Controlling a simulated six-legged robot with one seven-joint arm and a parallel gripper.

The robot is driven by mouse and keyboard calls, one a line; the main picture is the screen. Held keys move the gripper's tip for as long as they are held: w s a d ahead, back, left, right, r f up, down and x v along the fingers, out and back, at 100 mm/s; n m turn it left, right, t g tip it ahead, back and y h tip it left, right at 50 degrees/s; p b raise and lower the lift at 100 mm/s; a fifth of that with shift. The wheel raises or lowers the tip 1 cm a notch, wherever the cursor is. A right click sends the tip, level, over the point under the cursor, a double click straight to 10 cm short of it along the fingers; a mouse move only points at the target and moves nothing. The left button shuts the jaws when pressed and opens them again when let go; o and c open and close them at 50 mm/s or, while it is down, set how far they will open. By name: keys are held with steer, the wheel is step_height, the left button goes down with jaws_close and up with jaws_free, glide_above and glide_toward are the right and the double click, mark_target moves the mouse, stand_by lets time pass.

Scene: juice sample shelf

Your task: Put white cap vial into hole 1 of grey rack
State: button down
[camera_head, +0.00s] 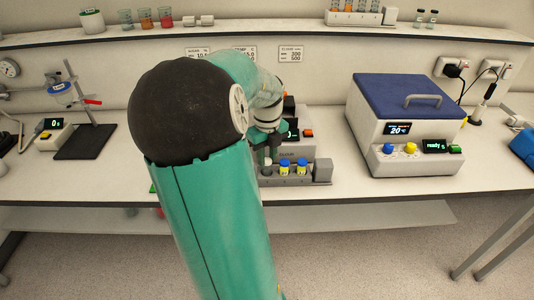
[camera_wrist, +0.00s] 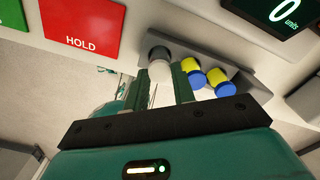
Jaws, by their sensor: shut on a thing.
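The white cap vial (camera_wrist: 160,69) is between the two fingers of my gripper (camera_wrist: 160,88) in the wrist view, its white cap toward me and a darker body beyond. My gripper is shut on it. The grey rack (camera_wrist: 255,92) runs beside it, and the vial lines up with the rack's end position. I cannot tell how deep the vial sits. In the head view, my gripper (camera_head: 267,157) is over the left part of the grey rack (camera_head: 322,172), partly hidden by my arm. Two blue-capped vials with yellow bodies (camera_wrist: 192,70) stand in the rack beside my right finger.
A blue-lidded white machine (camera_head: 405,130) stands to the right on the bench. A stand with a dark base (camera_head: 85,142) is at left.

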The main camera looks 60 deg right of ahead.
mark_target(267, 161)
steer(key=shift+f, duration=0.15)
steer(key=c, duration=1.1)
jaws_free()
step_height(267, 161, up, 14)
steer(key=shift+f, duration=0.1)
